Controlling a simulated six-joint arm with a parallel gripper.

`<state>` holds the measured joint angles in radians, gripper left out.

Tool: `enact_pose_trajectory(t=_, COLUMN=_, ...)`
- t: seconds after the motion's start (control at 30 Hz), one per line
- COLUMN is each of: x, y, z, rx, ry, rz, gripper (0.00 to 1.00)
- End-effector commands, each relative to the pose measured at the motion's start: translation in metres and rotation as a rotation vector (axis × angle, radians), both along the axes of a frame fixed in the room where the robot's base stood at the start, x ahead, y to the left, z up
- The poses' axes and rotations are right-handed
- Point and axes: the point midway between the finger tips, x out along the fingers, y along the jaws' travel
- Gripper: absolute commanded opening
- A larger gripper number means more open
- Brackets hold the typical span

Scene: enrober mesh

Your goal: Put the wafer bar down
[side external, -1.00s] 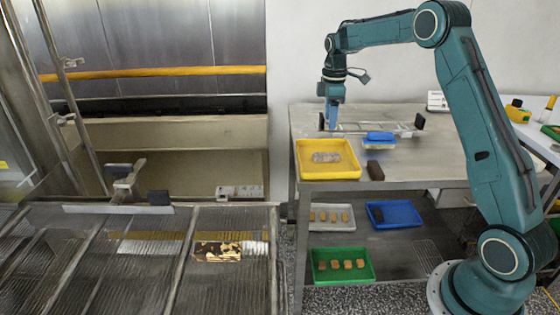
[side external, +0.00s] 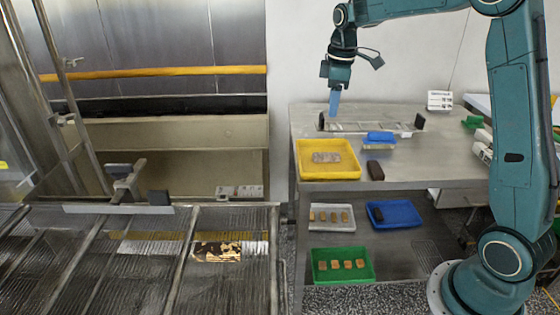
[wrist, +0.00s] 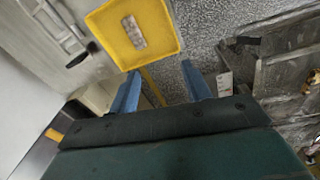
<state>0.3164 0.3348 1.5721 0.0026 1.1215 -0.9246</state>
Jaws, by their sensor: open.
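A pale, mottled bar (side external: 326,158), which looks like the wafer bar, lies flat in the yellow tray (side external: 301,166) at the left end of the steel table. In the wrist view, the bar (wrist: 133,31) sits in the middle of the yellow tray (wrist: 108,46), beyond my fingertips. My gripper (side external: 334,105) is raised above the back of the table, behind the tray and apart from the bar. Its blue fingers (wrist: 161,80) are spread with nothing between them.
A metal frame (side external: 365,127) with dark end blocks lies behind the tray. A blue item (side external: 380,137) and a dark block (side external: 375,170) are to its right. Grey, blue and green trays are below. A patterned brown-and-cream piece (side external: 217,251) lies on the mesh (side external: 150,280) at left.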

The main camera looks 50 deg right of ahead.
Motion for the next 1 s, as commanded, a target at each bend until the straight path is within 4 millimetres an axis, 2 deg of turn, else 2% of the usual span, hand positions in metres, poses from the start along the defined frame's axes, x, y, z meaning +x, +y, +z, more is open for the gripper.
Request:
enact_pose_trajectory(t=0.03, x=-0.01, y=0.01, z=0.01, rx=-0.001, ry=-0.017, rz=-0.019, gripper=0.48)
enact_pose_trajectory(t=0.2, x=-0.042, y=0.038, z=0.033, rx=0.003, ry=-0.07, rz=-0.096, gripper=0.48)
enact_pose_trajectory(t=0.5, x=-0.105, y=0.082, z=0.057, rx=0.028, ry=-0.164, rz=-0.229, gripper=0.48)
enact_pose_trajectory(t=0.77, x=-0.163, y=0.111, z=0.061, rx=0.071, ry=-0.242, rz=-0.343, gripper=0.48)
enact_pose_trajectory(t=1.0, x=-0.216, y=0.132, z=0.051, rx=0.126, ry=-0.311, rz=-0.445, gripper=0.48)
